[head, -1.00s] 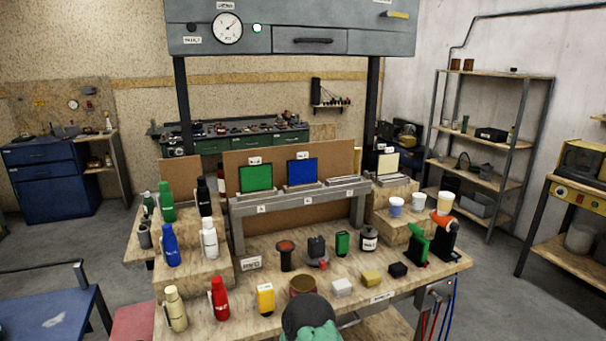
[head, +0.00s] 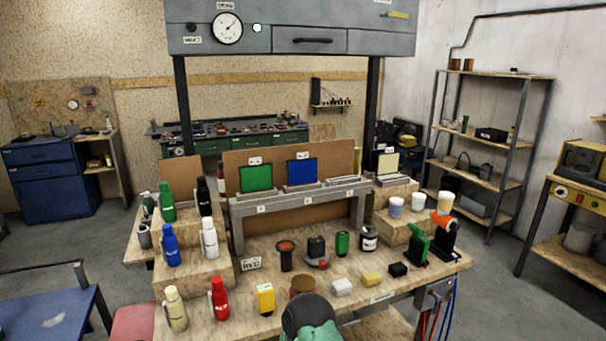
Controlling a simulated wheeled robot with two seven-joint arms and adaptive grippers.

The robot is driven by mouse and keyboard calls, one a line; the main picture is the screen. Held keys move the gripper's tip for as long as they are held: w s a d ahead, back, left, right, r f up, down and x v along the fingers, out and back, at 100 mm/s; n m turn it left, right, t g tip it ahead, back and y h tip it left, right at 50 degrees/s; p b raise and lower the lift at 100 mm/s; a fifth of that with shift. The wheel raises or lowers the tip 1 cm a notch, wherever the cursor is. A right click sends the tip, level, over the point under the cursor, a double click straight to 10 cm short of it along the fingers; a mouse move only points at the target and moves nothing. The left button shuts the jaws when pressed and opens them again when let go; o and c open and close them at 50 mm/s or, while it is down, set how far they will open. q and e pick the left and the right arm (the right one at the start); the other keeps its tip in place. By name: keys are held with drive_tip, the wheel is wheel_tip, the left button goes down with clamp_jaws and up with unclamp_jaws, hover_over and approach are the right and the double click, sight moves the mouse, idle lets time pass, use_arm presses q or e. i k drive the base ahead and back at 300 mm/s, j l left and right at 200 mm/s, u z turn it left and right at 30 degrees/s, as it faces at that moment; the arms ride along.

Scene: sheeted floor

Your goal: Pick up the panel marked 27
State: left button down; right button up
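Three upright panels stand at the back of the workbench. A green panel (head: 256,178) and a blue panel (head: 302,171) stand in slots on a grey raised rack (head: 299,200). A cream panel (head: 388,163) stands to their right, on a wooden block. Small white labels sit on or by the panels, but they are too small to read, so I cannot tell which one is marked 27. Neither of my grippers can be made out in the head view.
Bottles, including a red one (head: 219,298), stand on the left of the bench (head: 345,319). White cups and an orange-and-black tool (head: 443,233) stand at right. A grey cabinet (head: 290,40) hangs above.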

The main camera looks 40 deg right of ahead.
sight(303, 170)
drive_tip(key=z, duration=1.25)
